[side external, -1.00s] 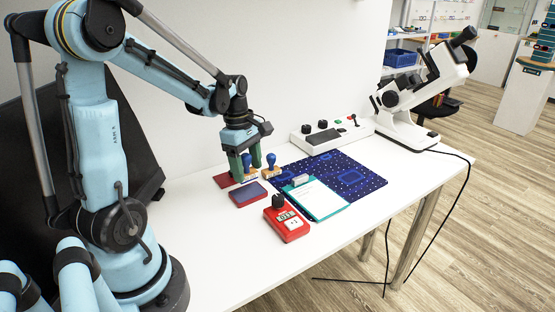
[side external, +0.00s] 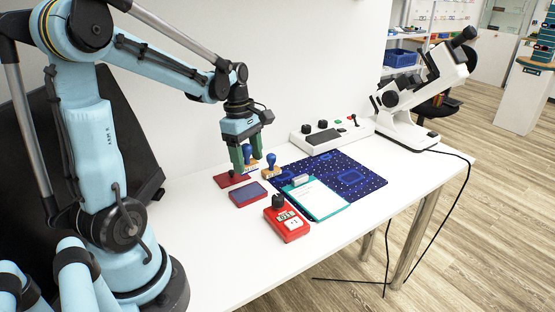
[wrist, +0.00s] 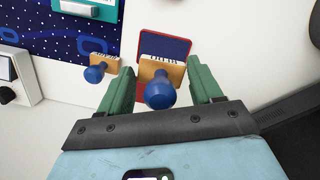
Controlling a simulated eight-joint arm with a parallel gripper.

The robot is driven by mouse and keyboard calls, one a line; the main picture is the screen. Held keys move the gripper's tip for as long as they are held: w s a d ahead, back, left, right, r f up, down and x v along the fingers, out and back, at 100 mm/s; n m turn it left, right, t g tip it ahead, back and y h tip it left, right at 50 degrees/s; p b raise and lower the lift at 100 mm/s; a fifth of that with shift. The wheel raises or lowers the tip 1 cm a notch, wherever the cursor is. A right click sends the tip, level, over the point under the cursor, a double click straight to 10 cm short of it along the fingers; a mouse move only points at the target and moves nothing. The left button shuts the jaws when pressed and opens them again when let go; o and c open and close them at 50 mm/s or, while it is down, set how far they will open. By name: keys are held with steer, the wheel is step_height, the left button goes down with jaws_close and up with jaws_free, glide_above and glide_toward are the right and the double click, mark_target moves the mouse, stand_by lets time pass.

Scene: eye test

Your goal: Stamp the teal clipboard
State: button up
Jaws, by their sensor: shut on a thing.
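My gripper (side external: 247,164) has green fingers and is shut on a stamp (side external: 248,153) with a blue knob and wooden base. In the wrist view this stamp (wrist: 160,92) sits between the fingertips, raised a little above the table. A second, similar stamp (side external: 271,168) stands beside it, to the right in the side view and to the left in the wrist view (wrist: 97,70). The teal clipboard (side external: 318,199) with white paper lies on the dark blue mat, right of my gripper. Only its corner shows in the wrist view (wrist: 88,10). The held stamp's underside is hidden.
A blue-topped pad with a red border (side external: 248,195) lies in front of my gripper; a red plate (side external: 230,180) lies below it. A red meter (side external: 287,222) stands near the clipboard. A control box (side external: 330,136) and microscope (side external: 410,105) stand behind the blue mat (side external: 362,182).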

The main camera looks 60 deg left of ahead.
steer(key=w+d, duration=1.3)
steer(key=w, duration=0.1)
steer(key=shift+a+f, duration=0.1)
steer(key=shift+f, duration=3.05)
steer(key=shift+f, duration=0.6)
step_height(320, 180, up, 7)
stand_by(0.4)
